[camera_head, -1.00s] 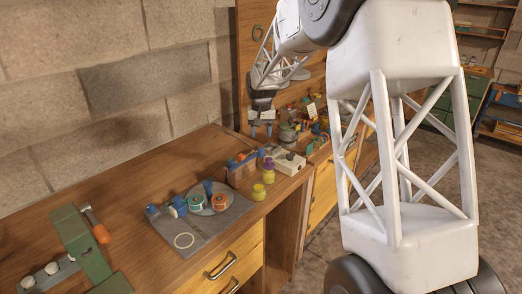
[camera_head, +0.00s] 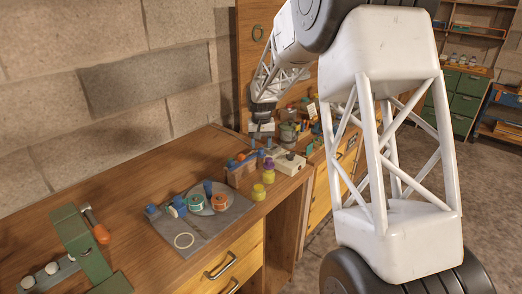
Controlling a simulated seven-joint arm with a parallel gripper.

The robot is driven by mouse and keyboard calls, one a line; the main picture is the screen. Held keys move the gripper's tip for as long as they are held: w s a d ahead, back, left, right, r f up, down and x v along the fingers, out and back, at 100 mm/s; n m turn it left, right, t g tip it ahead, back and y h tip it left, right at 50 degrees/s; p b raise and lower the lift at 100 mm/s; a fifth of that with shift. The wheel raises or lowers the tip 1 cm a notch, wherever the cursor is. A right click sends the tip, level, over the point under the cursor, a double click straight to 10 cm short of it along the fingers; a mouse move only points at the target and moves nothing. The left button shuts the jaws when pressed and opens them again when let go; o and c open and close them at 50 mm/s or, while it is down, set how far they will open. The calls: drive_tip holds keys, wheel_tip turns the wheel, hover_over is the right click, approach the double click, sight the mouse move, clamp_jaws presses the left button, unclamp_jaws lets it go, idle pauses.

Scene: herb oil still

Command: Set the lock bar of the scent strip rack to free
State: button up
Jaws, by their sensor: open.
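My gripper (camera_head: 261,143) points down at the back right of the wooden bench, its two blue fingertips apart and nothing seen between them. The fingertips are just above or behind a small wooden holder (camera_head: 241,174) with blue and orange pieces at its top. This holder may be the scent strip rack, but it is too small to be sure. I cannot make out a lock bar or its setting. A pale box (camera_head: 290,164) with a dark knob stands right of the holder.
A grey mat (camera_head: 205,232) carries reels and a ring. A green device (camera_head: 80,240) with an orange-handled lever is at left. Cluttered jars (camera_head: 288,133) lie behind.

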sight(261, 149)
drive_tip(key=shift+f, duration=1.5)
clamp_jaws()
